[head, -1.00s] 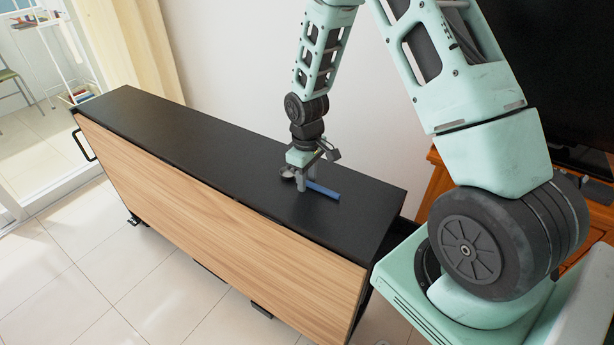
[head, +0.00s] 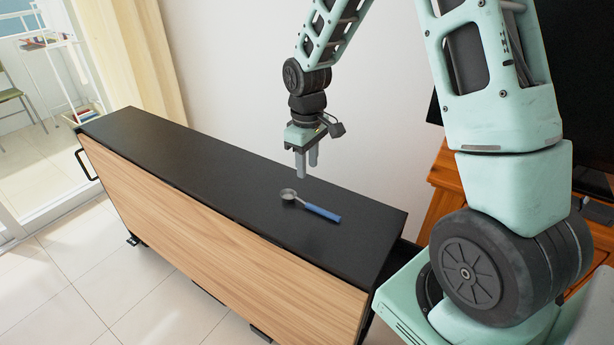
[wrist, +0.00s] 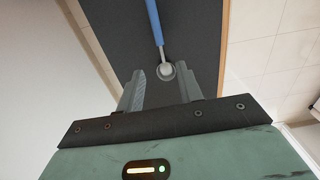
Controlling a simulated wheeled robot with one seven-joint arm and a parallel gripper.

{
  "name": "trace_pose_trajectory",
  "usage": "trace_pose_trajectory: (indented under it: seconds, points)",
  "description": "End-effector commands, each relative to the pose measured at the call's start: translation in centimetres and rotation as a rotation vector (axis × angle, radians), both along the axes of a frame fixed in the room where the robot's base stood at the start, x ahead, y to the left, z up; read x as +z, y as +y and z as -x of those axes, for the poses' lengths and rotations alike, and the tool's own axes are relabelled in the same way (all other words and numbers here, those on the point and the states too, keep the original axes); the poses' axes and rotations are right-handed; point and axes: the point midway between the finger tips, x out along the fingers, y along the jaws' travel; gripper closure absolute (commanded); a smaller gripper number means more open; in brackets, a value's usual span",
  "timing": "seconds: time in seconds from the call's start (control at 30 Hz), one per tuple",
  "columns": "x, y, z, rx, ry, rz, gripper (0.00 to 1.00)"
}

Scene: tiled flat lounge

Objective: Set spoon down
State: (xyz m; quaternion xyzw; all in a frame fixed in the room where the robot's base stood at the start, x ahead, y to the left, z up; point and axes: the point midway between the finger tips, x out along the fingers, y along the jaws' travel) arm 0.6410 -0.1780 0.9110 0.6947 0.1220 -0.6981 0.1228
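The spoon (head: 311,206) has a blue handle and a round metal bowl. It lies flat on the black top of the long cabinet (head: 200,165), near the cabinet's right end. My gripper (head: 307,172) hangs above the spoon's bowl end, apart from it and empty. In the wrist view the spoon (wrist: 154,25) lies beyond the fingertips, its bowl between them in the picture. The fingers of my gripper (wrist: 160,80) are spread apart there.
The cabinet has a wood front (head: 220,225), and its top is bare left of the spoon. A white wall (head: 240,80) runs behind it. A wooden stand (head: 450,185) is at the right. Tiled floor (head: 110,280) lies in front.

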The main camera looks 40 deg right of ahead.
Motion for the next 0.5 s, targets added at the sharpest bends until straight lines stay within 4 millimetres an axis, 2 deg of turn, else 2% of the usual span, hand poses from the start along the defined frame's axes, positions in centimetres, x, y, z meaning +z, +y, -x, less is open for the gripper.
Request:
trace_pose_trajectory:
  seconds: [0.07, 0.13, 0.17, 0.27, 0.3, 0.37, 0.4, 0.5]
  points:
    - [0.7, 0.7, 0.2, 0.007, -0.001, -0.003, 0.64]
    - [1.5, 2.8, 0.7, 0.027, -0.005, -0.009, 0.64]
    - [2.1, 4.3, 1.2, 0.042, -0.009, -0.014, 0.64]
    - [4.1, 10.5, 4.2, 0.101, -0.015, -0.034, 0.64]
    - [5.0, 13.3, 6.2, 0.13, -0.018, -0.042, 0.64]
    - [6.2, 17.0, 9.6, 0.172, -0.017, -0.052, 0.64]
    - [6.8, 19.0, 12.1, 0.199, -0.017, -0.056, 0.64]
    - [7.8, 22.3, 17.9, 0.259, -0.015, -0.059, 0.64]
